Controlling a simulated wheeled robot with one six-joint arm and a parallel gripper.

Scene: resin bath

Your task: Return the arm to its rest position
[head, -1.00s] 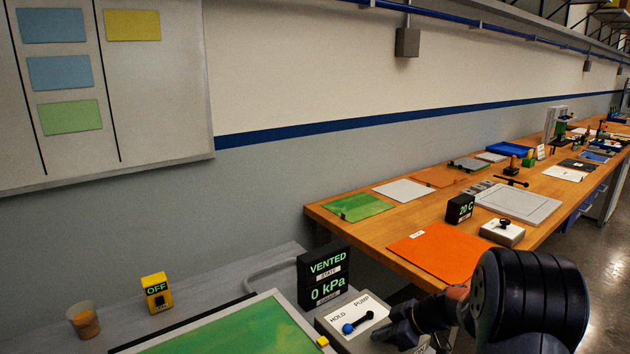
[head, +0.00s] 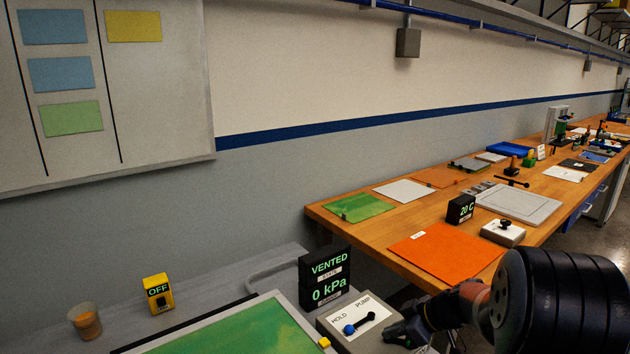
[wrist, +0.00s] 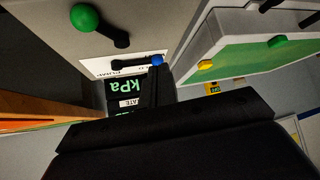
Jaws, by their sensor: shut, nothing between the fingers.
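My gripper (head: 392,334) is low in the head view, just right of the pump switch box (head: 338,326). Its fingers are shut and empty. In the wrist view the dark fingers (wrist: 157,88) point up the picture, close to the blue-knobbed lever (wrist: 157,60). In the head view the lever (head: 350,329) lies on the plate marked HOLD and PUMP, its blue knob toward the lower left. I cannot tell from these views whether the fingers touch the box. My arm comes in from the lower right.
The display (head: 326,281) reads VENTED and 0 kPa. A green panel (head: 235,333) lies in a pale frame left of the box. A yellow OFF switch (head: 158,294) and a cup (head: 85,321) stand behind. The wooden bench (head: 370,232) holds sheets and a 20 C display (head: 461,209).

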